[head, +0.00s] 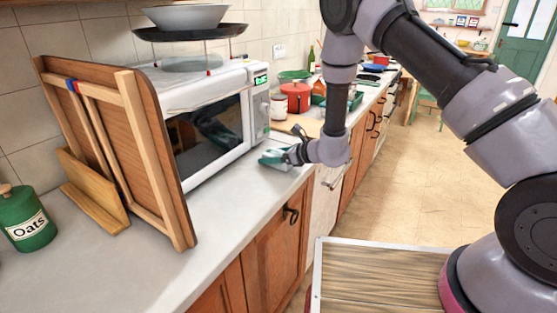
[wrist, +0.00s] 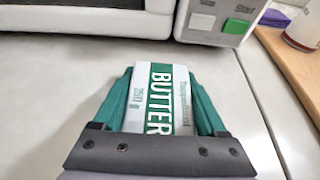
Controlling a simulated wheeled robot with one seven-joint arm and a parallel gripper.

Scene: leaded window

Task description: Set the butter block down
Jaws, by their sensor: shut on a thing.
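The butter block (wrist: 160,100) is a white packet with a green band and the word BUTTER. In the wrist view it sits between the two green fingers of my gripper (wrist: 160,115), which is shut on it. In the head view my gripper (head: 276,157) is low over the pale worktop (head: 225,215), in front of the microwave's right end. The butter itself is small and hard to make out there. I cannot tell whether it touches the worktop.
The microwave (head: 215,137) stands close behind, with bowls on top. A red pot (head: 295,97) is farther along. The worktop left of my gripper is clear.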

